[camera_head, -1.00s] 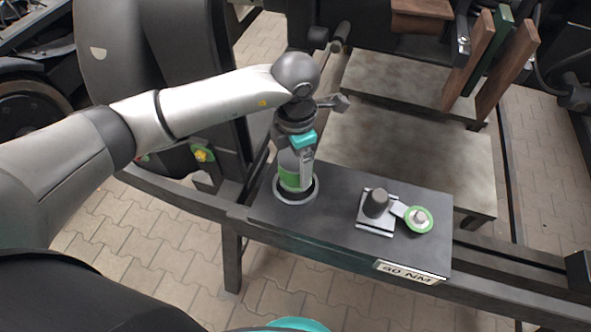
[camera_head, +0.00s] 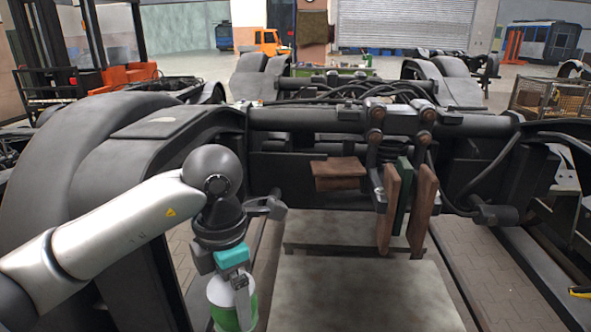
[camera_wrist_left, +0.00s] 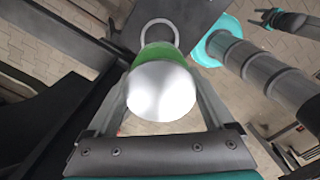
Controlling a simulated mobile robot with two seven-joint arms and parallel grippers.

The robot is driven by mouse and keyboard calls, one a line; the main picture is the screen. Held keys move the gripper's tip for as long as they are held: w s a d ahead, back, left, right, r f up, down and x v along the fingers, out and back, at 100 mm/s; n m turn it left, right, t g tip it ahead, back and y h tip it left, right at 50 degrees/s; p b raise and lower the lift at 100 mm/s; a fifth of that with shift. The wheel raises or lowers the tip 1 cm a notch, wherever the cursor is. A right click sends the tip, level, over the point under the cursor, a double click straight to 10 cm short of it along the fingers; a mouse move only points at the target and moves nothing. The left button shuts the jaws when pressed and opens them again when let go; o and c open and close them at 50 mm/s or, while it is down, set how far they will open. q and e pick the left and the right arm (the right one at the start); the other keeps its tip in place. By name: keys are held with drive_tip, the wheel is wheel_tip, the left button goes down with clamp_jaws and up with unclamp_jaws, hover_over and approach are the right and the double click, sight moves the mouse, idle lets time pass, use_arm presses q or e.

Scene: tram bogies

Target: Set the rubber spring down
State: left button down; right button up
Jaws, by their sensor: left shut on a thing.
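The rubber spring (camera_head: 219,291) is a white and green cylinder, upright at the bottom edge of the head view. My left gripper (camera_head: 232,297) is shut on it from above, and its lower end is cut off there. In the left wrist view the spring (camera_wrist_left: 161,91) sits between the two fingers of my left gripper (camera_wrist_left: 160,82), its pale round top facing the camera. Beyond it a light ring (camera_wrist_left: 147,24) lies on a dark plate (camera_wrist_left: 191,12). I cannot tell whether the spring touches the plate. A small dark gripper, apparently my right one (camera_wrist_left: 284,20), shows at the upper right.
A large dark bogie frame (camera_head: 285,116) with a curved cover spans the head view ahead. Brown and green plates (camera_head: 403,196) hang from it above a grey slab (camera_head: 350,290). Paved floor (camera_head: 490,262) is free at the right.

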sight(217, 320)
use_arm(q)
drive_tip(key=m, duration=0.2)
drive_tip(key=f+m, duration=0.1)
drive_tip(key=m, duration=0.1)
drive_tip(key=s+a+m+b, duration=0.1)
drive_tip(key=m, duration=0.1)
drive_tip(key=shift+f, duration=0.15)
drive_tip(key=m, duration=0.2)
drive_tip(key=s+m+b, duration=0.1)
drive_tip(key=m, duration=0.1)
drive_tip(key=a+f+m, duration=0.1)
drive_tip(key=m, duration=0.1)
drive_tip(key=shift+s+f, duration=0.1)
drive_tip(key=shift+s, duration=0.05)
drive_tip(key=s+m+b, duration=0.1)
drive_tip(key=m, duration=0.3)
drive_tip(key=s+a+f+m+b, duration=0.1)
drive_tip(key=m, duration=0.4)
drive_tip(key=s+a+f+m, duration=0.1)
drive_tip(key=m, duration=0.3)
drive_tip(key=shift+f+m+b, duration=0.25)
drive_tip(key=shift+m+b, duration=0.05)
drive_tip(key=shift+b, duration=0.1)
